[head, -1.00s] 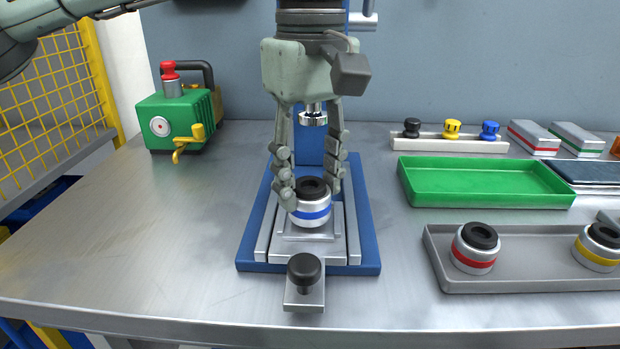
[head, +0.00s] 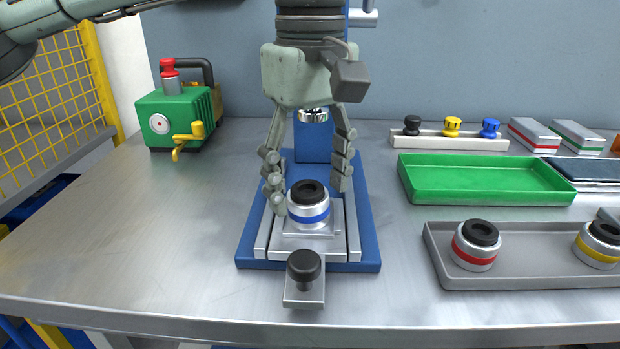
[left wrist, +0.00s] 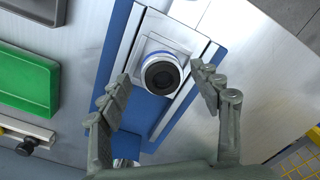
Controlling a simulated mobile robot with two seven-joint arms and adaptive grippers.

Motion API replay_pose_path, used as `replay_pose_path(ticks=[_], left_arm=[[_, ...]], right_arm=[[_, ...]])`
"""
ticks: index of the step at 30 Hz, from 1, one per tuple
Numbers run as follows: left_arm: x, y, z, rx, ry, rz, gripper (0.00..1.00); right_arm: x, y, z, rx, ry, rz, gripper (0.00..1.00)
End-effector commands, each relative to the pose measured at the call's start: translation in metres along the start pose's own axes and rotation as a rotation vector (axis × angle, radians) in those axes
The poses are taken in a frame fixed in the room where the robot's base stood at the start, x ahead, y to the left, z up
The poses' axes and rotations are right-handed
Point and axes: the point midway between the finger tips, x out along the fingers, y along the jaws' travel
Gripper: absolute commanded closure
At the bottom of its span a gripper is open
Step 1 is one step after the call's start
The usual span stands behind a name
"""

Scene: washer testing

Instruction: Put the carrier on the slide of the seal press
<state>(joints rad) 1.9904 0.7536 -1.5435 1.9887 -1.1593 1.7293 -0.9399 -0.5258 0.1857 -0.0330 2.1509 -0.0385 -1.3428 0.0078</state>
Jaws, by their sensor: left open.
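The carrier, a silver cylinder with a blue band and black top (head: 309,208), stands upright on the slide (head: 289,246) of the blue-based seal press (head: 369,240). My left gripper (head: 309,190) is open, with its fingers apart on either side of and behind the carrier, not gripping it. The left wrist view shows the carrier (left wrist: 161,74) beyond the spread fingertips (left wrist: 163,86). The press head (head: 313,115) is partly hidden by the gripper. My right gripper is not in view.
A black-knobbed handle (head: 304,267) sits at the slide's front. To the right are a grey tray (head: 530,279) with red-banded and yellow-banded carriers, a green tray (head: 480,199) and a knob rack (head: 450,143). A green pump (head: 165,120) stands back left. The left tabletop is clear.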

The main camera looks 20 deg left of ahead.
Motion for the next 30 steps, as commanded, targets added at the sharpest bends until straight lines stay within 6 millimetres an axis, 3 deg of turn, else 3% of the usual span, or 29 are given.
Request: replay_pose_path(ticks=[4, 7, 21, 30], left_arm=[[-0.004, 0.0, 0.0, 0.0, 0.001, 0.0, 0.36], [-0.013, 0.001, 0.0, 0.0, 0.0, 0.001, 0.36], [-0.108, 0.001, 0.001, 0.002, 0.0, 0.0, 0.36], [-0.124, 0.0, 0.0, 0.003, 0.0, -0.003, 0.36]], right_arm=[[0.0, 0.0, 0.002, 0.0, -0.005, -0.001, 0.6], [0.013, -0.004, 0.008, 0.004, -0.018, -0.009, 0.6], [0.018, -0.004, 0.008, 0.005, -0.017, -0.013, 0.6], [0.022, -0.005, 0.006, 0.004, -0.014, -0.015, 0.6]])
